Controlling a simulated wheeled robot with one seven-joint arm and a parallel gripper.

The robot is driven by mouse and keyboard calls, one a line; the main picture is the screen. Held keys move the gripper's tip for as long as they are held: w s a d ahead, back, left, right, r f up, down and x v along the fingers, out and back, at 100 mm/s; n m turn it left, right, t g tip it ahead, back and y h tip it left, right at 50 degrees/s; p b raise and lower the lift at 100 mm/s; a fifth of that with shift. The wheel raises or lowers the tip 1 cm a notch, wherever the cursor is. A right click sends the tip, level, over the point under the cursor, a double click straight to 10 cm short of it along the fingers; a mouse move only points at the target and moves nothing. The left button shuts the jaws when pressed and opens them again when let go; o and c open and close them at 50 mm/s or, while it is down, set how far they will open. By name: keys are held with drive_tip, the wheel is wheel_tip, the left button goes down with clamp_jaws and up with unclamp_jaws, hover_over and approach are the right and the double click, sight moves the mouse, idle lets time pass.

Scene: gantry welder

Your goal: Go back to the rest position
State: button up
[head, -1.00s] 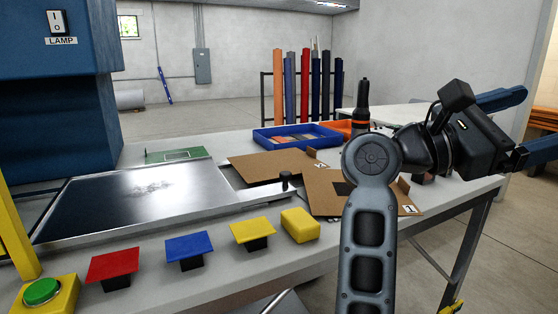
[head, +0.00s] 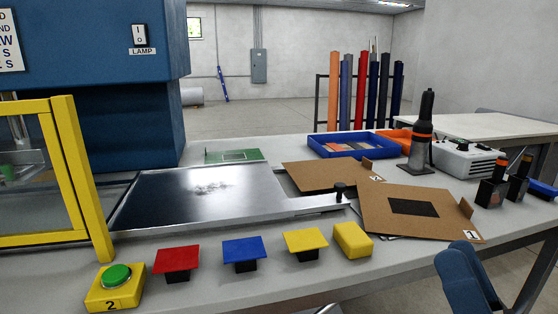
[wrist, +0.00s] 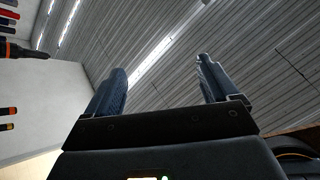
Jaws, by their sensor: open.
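My gripper (wrist: 160,70) is open and empty in the wrist view. Its two dark blue fingers stand apart and point up toward the ribbed ceiling. In the head view a blue part of my gripper (head: 468,280) shows at the lower right, in front of the table's right side. The rest of it and most of my arm are out of that frame. Nothing touches the fingers.
The worktable (head: 225,292) holds a metal plate (head: 200,195), brown boards (head: 440,225), red, blue and yellow pieces and a green button (head: 116,276). A blue tray (head: 388,147), a dark bottle (head: 421,140) and a white box (head: 465,160) stand behind. The blue machine (head: 90,60) blocks the left.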

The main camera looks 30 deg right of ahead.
drive_tip(key=s+a+f+n+g+y, duration=0.2)
drive_tip(key=s+f+n+g, duration=0.1)
drive_tip(key=f, duration=0.2)
drive_tip(key=s+a+f+n+g+y, duration=0.2)
drive_tip(key=s+a+f+n+g, duration=0.1)
drive_tip(key=f, duration=0.3)
drive_tip(key=shift+s+a+f+p, duration=0.15)
drive_tip(key=shift+s+a+p, duration=0.2)
drive_tip(key=shift+s+p, duration=0.05)
drive_tip(key=shift+o, duration=0.7)
drive_tip(key=s+a+f+n+g, duration=0.2)
drive_tip(key=s+a+f+g, duration=0.2)
drive_tip(key=s, duration=0.4)
drive_tip(key=shift+f+n+g+y, duration=0.3)
drive_tip(key=shift+f+n+g, duration=0.15)
drive_tip(key=shift+f, duration=0.4)
drive_tip(key=shift+o, duration=0.4)
drive_tip(key=shift+s, duration=0.1)
